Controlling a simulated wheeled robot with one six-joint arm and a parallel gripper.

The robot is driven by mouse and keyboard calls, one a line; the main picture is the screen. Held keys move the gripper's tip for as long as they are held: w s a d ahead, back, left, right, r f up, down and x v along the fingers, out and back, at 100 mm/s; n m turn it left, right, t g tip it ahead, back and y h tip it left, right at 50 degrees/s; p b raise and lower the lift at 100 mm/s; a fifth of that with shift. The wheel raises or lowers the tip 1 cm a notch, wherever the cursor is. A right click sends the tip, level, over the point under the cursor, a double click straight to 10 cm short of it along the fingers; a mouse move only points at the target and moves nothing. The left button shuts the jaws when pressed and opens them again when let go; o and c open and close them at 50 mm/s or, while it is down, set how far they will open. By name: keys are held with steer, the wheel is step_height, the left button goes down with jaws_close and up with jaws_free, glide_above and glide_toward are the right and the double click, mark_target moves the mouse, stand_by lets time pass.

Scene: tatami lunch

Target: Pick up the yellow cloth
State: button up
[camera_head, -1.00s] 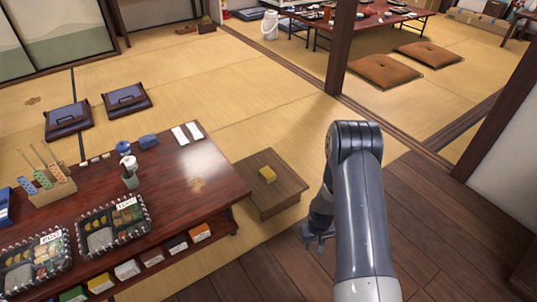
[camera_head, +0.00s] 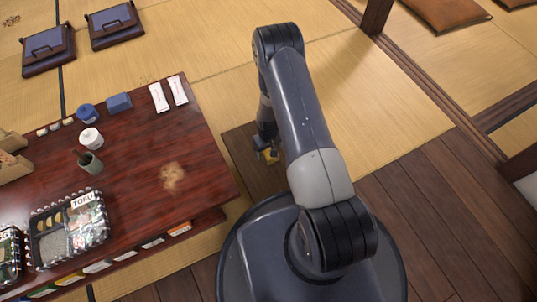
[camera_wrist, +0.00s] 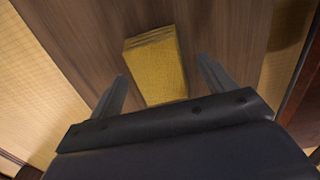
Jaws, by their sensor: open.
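The yellow cloth (camera_wrist: 155,66) is a small folded block lying on a low brown wooden stand (camera_wrist: 215,30). In the wrist view it lies ahead of and between the two fingers of my gripper (camera_wrist: 160,88), which are spread apart with nothing held. In the head view only a bit of the cloth (camera_head: 271,155) shows beside my gripper (camera_head: 266,153), which is over the low stand (camera_head: 240,143). My arm hides part of the stand. I cannot tell the exact height of the fingers above the cloth.
A dark red table (camera_head: 205,165) stands left of the stand, with a green cup (camera_head: 90,163), white packets (camera_head: 159,97), blue containers (camera_head: 118,103) and a tofu tray (camera_head: 70,228). Tatami (camera_head: 370,130) lies open behind and to the right. A wooden post (camera_head: 376,15) stands farther back.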

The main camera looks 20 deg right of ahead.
steer(key=shift+f, duration=0.45)
steer(key=shift+r, duration=0.1)
steer(key=shift+c, duration=0.6)
steer(key=c, duration=0.9)
steer(key=shift+r, duration=0.1)
steer(key=shift+c, duration=0.2)
step_height(320, 180, up, 10)
steer(key=p, duration=0.3)
steer(key=shift+p, duration=0.4)
